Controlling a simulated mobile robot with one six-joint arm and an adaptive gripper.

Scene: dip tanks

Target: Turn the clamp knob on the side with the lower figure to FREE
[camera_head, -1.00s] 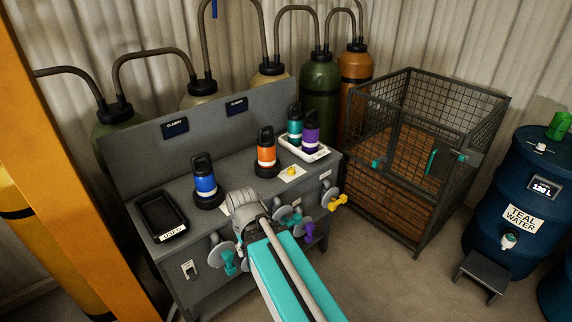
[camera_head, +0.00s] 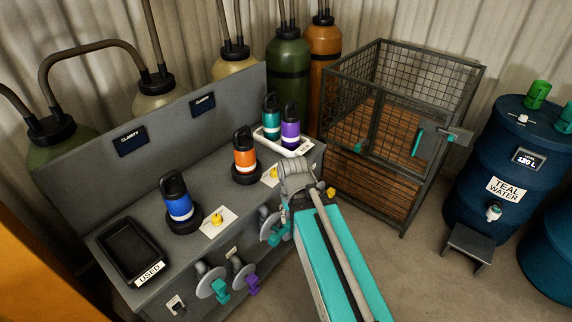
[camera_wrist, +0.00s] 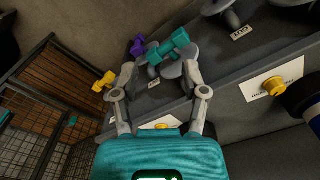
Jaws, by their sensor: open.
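The grey bench has two CLARITY displays, left (camera_head: 131,140) and right (camera_head: 202,104); their figures are too small to read. A yellow knob (camera_head: 217,219) sits on a white card beside the blue bottle (camera_head: 179,202). Another yellow knob (camera_head: 273,172) sits on a card near the orange bottle (camera_head: 245,157). No FREE marking is legible. My gripper (camera_wrist: 160,77) is open and empty at the bench's right front, its fingertips close to a teal-handled valve (camera_wrist: 168,48); contact cannot be told. In the head view my arm partly hides this area.
Teal (camera_head: 219,289) and purple (camera_head: 246,279) valve handles project from the left front. A yellow handle (camera_wrist: 103,82) projects at the right end. A USED tray (camera_head: 134,250) lies left. A mesh cage (camera_head: 400,130) and TEAL WATER drum (camera_head: 510,170) stand right, with floor between.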

